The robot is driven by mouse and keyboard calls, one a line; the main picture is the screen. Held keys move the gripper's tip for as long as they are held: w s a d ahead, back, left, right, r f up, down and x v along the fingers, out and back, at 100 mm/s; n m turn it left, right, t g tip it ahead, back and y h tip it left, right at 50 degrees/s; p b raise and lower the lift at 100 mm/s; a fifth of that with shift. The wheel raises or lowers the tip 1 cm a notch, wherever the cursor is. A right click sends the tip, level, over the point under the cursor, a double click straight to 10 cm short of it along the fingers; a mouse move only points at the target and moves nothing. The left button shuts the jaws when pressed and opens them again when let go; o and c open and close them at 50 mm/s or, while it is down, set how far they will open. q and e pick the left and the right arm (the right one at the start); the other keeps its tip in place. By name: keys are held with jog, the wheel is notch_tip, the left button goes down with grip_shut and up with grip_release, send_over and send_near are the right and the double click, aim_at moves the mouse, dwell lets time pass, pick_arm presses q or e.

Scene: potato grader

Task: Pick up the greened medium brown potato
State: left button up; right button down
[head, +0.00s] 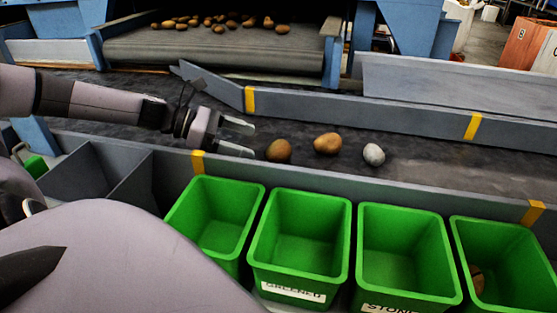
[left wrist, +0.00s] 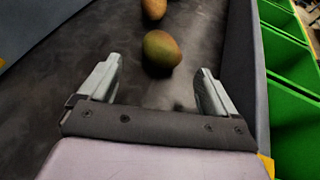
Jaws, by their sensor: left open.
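The greened medium brown potato (head: 279,150) lies on the dark conveyor belt just ahead of my left gripper's fingertips. In the left wrist view the greened potato (left wrist: 162,49) shows a greenish patch on its brown skin and sits beyond the fingers, roughly between their lines. My left gripper (head: 243,140) is open and empty, low over the belt; its two fingers also show in the left wrist view (left wrist: 158,82). A second brown potato (head: 327,143) lies to the right, and its near end shows in the left wrist view (left wrist: 154,9). My right gripper is not in view.
A pale grey stone (head: 373,154) lies farther right on the belt. A grey guide wall (head: 350,112) bounds the far side. Several potatoes (head: 222,22) lie on the upper conveyor.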

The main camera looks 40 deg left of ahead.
aim_at(268, 149)
pick_arm(q)
jog(key=shift+x, duration=1.8)
jog(key=shift+b+x, duration=1.2)
jog(key=shift+x, duration=0.05)
jog(key=shift+w+d+b, duration=0.3)
jog(key=shift+d+b, duration=0.05)
jog(key=shift+d, duration=0.05)
jog(key=c, duration=1.1)
